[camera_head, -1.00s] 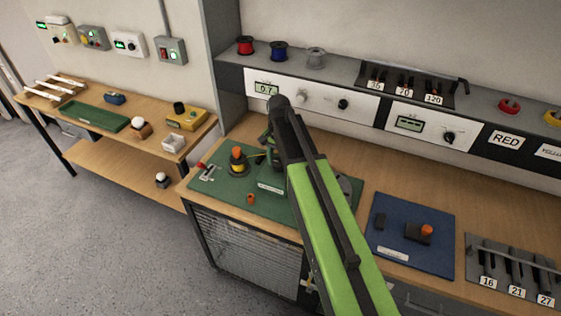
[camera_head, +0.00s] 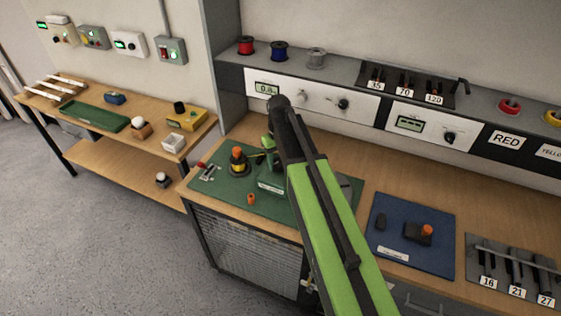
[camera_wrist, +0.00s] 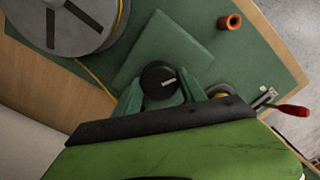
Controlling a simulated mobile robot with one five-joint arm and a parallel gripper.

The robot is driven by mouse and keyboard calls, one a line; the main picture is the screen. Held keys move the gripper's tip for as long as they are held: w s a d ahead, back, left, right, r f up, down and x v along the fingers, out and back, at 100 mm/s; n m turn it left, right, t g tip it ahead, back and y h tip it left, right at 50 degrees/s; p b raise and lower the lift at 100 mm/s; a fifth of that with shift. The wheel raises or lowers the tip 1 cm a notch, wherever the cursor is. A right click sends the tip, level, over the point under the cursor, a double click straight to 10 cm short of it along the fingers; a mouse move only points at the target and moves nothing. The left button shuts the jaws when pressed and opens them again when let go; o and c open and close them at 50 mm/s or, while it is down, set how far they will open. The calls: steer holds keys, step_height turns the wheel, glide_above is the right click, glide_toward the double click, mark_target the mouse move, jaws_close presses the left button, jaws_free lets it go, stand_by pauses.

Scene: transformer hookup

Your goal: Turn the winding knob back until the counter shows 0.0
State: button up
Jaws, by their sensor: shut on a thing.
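The winding knob (camera_wrist: 159,76) is a black round knob with a white pointer line, in the middle of the wrist view. It sits on a green block (camera_wrist: 175,48). My gripper (camera_wrist: 162,90) is shut on the knob, one green finger on each side. In the head view my gripper reaches the green board and my arm hides the knob. The counter (camera_head: 266,88) is a small lit display on the wall panel; it reads 0 point something, the last digit blurred.
A grey reel (camera_wrist: 75,20) with a yellow wire is at the upper left in the wrist view. An orange ring (camera_wrist: 230,22) and a red-handled lever (camera_wrist: 290,110) lie to the right. The blue board (camera_head: 385,250) is right of my arm.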

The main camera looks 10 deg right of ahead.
mark_target(279, 161)
steer(key=shift+s+n, duration=0.15)
steer(key=shift+n, duration=0.75)
steer(key=o, duration=1.4)
steer(key=shift+c, duration=0.2)
steer(key=shift+r, duration=0.1)
step_height(279, 161, up, 17)
steer(key=p, duration=1.7)
steer(key=shift+r, duration=0.15)
